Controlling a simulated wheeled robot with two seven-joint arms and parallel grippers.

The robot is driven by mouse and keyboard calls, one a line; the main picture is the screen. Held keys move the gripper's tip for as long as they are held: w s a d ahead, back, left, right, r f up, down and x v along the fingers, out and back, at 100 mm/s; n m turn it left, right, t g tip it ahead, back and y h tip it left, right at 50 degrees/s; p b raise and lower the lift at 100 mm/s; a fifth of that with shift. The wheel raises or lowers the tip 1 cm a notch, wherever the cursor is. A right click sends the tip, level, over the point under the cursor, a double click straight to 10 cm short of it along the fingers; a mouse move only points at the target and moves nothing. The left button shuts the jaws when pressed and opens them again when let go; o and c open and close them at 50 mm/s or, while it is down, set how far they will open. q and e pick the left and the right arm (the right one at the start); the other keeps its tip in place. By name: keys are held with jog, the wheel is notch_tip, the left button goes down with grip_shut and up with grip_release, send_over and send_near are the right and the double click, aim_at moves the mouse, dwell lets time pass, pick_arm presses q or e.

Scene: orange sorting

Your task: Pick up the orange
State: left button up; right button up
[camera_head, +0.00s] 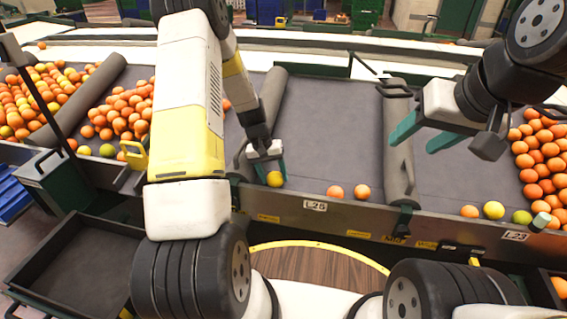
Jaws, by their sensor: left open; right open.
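My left gripper (269,170) points down over the conveyor table's front edge, with its teal fingers apart. A yellow-orange fruit (275,179) sits at its fingertips, beside or between them; I cannot tell if they touch it. Two oranges lie to its right along the front edge, one orange (335,192) and another orange (362,192). My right gripper (424,136) is open and empty above the belt at the right, its teal fingers spread apart. Part of the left gripper is hidden by its own arm.
Piles of oranges lie at the left (125,112) and right (540,155). Padded dark rollers (398,140) divide the belt. A raised metal front rail (340,219) borders it. An empty dark tray (75,265) stands at the lower left.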

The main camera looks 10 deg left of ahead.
pick_arm(q)
jog(key=shift+f, duration=0.2)
jog(key=c, duration=1.1)
jog(key=shift+r, duration=0.15)
